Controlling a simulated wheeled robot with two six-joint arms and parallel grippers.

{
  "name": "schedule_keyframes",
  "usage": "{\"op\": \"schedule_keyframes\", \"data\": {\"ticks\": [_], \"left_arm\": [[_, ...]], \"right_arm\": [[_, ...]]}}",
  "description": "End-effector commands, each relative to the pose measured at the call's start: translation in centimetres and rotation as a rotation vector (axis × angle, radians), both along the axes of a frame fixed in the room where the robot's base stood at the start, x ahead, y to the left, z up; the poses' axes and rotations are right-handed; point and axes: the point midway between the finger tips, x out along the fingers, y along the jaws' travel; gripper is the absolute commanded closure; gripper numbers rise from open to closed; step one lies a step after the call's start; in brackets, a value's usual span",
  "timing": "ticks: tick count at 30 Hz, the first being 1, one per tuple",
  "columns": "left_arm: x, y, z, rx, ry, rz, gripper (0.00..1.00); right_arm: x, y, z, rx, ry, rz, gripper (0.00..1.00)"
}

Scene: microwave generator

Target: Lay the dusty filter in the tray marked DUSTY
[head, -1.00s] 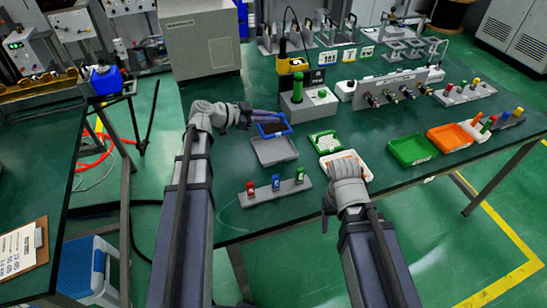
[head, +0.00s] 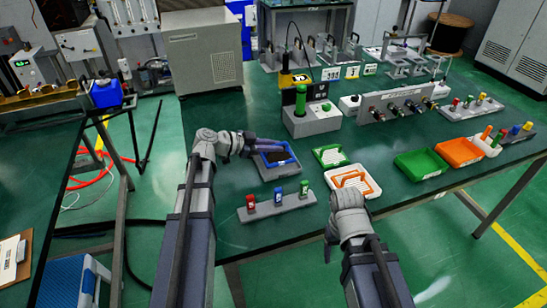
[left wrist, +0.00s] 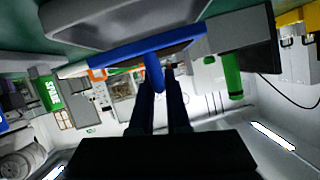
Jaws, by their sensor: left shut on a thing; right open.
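A blue-framed filter with a dark mesh (head: 280,158) is over the grey tray (head: 287,175) on the table. No DUSTY marking is legible on this tray. My left gripper (head: 262,145) is shut on the filter's blue handle (left wrist: 153,72). In the left wrist view the blue frame (left wrist: 110,57) lies across my fingers, beside the pale tray (left wrist: 125,15). I cannot tell whether the filter touches the tray floor. My right gripper (head: 347,192) is open and near the front edge of a white tray (head: 375,189) holding an orange frame (head: 350,179); its fingertips are mostly hidden.
A green-framed piece (head: 331,156) lies behind the white tray. A grey rack with red, blue and green pieces (head: 277,206) stands in front of the grey tray. A grey block with a green cylinder (head: 311,122) stands behind. Green (head: 421,163) and orange (head: 460,152) trays are at right.

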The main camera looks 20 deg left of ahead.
Motion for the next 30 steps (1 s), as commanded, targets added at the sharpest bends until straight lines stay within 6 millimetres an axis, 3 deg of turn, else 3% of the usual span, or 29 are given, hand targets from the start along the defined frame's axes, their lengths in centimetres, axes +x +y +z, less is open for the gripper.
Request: {"op": "schedule_keyframes", "data": {"ticks": [8, 20, 21, 28, 30], "left_arm": [[0.0, 0.0, -3.5, 0.000, 0.000, 0.000, 1.00], [0.0, 0.0, -3.7, 0.000, 0.000, 0.000, 1.00], [0.0, 0.0, -3.8, 0.000, 0.000, 0.000, 0.85], [0.0, 0.0, -3.7, 0.000, 0.000, 0.000, 0.59], [0.0, 0.0, -3.7, 0.000, 0.000, 0.000, 0.56]], "right_arm": [[0.0, 0.0, -3.6, 0.000, 0.000, 0.000, 0.31], [0.0, 0.0, -3.7, 0.000, 0.000, 0.000, 0.31], [0.0, 0.0, -3.8, 0.000, 0.000, 0.000, 0.31], [0.0, 0.0, -3.7, 0.000, 0.000, 0.000, 0.31], [0.0, 0.0, -3.7, 0.000, 0.000, 0.000, 0.31]]}}
